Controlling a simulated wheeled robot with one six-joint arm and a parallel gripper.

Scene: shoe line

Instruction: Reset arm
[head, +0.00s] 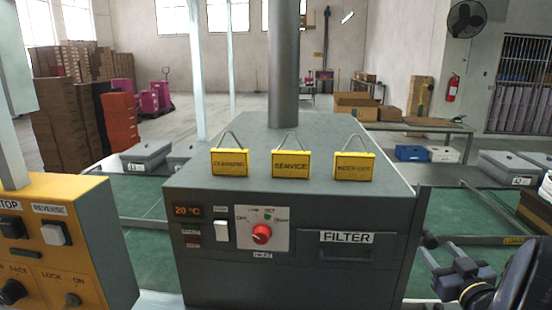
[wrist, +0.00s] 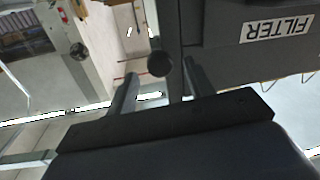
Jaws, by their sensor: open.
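My gripper (head: 444,260) is at the lower right of the head view, to the right of the grey heater cabinet and apart from its front. In the wrist view my gripper (wrist: 160,82) shows two dark fingers spread apart with nothing between them. The dark wrist body fills the lower part of that view. Part of my arm is cut off by the right edge of the head view.
The grey cabinet (head: 200,265) has a red heat knob (head: 262,233), a white switch (head: 222,230) and a FILTER drawer (head: 346,246). Three yellow signs, including SERVICE (head: 290,164), stand on top. A yellow control box (head: 90,220) is at left. Grey lidded bins (head: 508,168) stand behind.

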